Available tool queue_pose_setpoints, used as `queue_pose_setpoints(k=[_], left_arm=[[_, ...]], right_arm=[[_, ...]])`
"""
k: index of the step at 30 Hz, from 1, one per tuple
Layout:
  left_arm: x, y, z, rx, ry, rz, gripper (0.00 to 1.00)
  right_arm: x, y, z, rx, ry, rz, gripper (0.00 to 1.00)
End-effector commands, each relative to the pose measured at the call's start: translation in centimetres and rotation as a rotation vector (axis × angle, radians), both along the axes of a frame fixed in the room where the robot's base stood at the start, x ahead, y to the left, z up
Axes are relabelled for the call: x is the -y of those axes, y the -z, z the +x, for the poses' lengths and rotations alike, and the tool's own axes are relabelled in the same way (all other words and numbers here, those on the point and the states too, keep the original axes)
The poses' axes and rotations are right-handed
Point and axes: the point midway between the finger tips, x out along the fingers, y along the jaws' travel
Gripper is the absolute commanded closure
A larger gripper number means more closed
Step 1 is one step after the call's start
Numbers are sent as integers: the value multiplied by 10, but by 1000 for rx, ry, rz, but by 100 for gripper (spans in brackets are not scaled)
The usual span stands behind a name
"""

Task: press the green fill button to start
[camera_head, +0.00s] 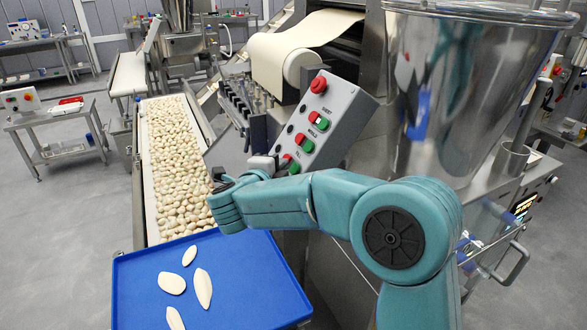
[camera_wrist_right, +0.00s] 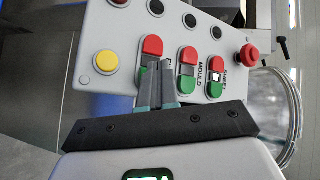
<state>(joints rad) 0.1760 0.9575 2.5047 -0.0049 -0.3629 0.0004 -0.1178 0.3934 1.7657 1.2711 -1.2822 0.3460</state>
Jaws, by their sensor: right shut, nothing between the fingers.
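The grey control panel (camera_head: 338,117) stands tilted beside the machine, with red and green button pairs marked SHEET, MOULD and FILL. In the right wrist view, the FILL pair has a red button (camera_wrist_right: 152,45) above a green fill button (camera_wrist_right: 142,77). My right gripper (camera_wrist_right: 161,84) is shut and empty, its fingertips at the green fill button and hiding part of it. Whether they touch it I cannot tell. In the head view, my right gripper (camera_head: 277,163) is at the panel's lower end, partly hidden by my own arm. My left gripper is not in view.
A red stop knob (camera_head: 318,85) sits at the panel's top, and a yellow button (camera_wrist_right: 106,62) sits beside the FILL pair. A blue tray (camera_head: 235,285) holds several flat pasta pieces. A conveyor (camera_head: 150,225) carries many pasta pieces. A large steel hopper (camera_head: 470,90) stands right.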

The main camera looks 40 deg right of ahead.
Motion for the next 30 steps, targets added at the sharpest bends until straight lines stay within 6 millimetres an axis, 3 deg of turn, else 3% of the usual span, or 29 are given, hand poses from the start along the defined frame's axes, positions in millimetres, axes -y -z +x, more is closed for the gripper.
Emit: queue_pose_setpoints(k=[30], left_arm=[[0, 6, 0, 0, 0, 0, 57]], right_arm=[[7, 5, -2, 0, 0, 0, 100]])
